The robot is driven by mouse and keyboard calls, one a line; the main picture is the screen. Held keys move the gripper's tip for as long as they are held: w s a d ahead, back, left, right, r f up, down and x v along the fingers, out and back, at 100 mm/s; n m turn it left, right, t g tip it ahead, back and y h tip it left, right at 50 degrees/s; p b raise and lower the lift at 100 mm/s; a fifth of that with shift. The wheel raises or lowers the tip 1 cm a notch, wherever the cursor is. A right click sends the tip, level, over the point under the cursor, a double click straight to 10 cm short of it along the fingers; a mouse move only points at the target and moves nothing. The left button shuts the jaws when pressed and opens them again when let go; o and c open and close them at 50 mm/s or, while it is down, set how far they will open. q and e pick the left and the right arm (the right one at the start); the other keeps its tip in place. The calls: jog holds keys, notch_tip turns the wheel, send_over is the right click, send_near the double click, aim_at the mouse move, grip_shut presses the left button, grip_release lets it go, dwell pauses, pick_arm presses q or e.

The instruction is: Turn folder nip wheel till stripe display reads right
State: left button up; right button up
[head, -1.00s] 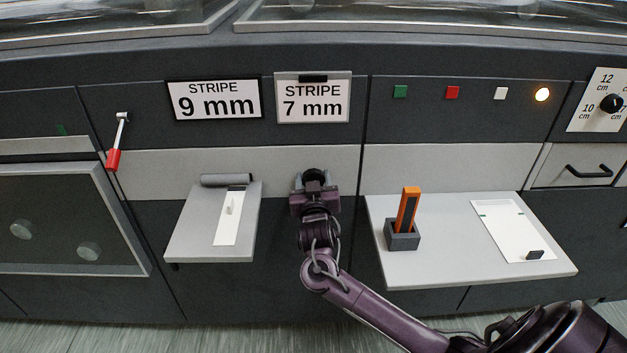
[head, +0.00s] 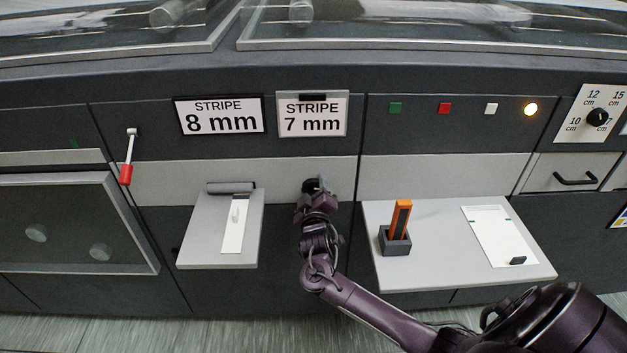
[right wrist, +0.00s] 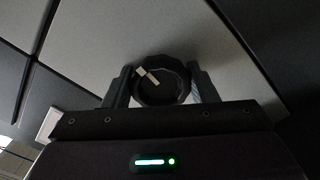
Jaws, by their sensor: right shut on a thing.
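The folder nip wheel (head: 316,185) is a small black knob on the light grey panel strip. In the right wrist view the wheel (right wrist: 161,82) shows a pale mark on its face. My right gripper (head: 316,192) is shut on the wheel, one finger on each side, and it also shows in the right wrist view (right wrist: 161,88). The stripe display (head: 220,117) reads "STRIPE 8 mm". The card (head: 312,122) clipped to its right reads "STRIPE 7 mm". My left gripper is not in view.
A small shelf (head: 195,230) with a grey roller and white strip juts out left of my right gripper. A wider shelf (head: 440,270) on the right bears an orange-handled tool (head: 400,217) in a dark holder. A red-handled lever (head: 126,173) hangs at left.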

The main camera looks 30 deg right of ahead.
jog(key=n+p, duration=0.1)
jog(key=n, duration=0.1)
jog(key=n+p, duration=0.3)
jog(key=shift+r+n, duration=0.25)
jog(key=shift+n, duration=0.05)
jog(key=shift+f+n+p, duration=0.1)
jog(key=shift+n+p, duration=1.2)
jog(key=shift+n, duration=1)
jog(key=o, duration=1)
jog(key=shift+c, duration=0.2)
jog(key=v, duration=0.8)
jog(key=shift+w+f, duration=0.1)
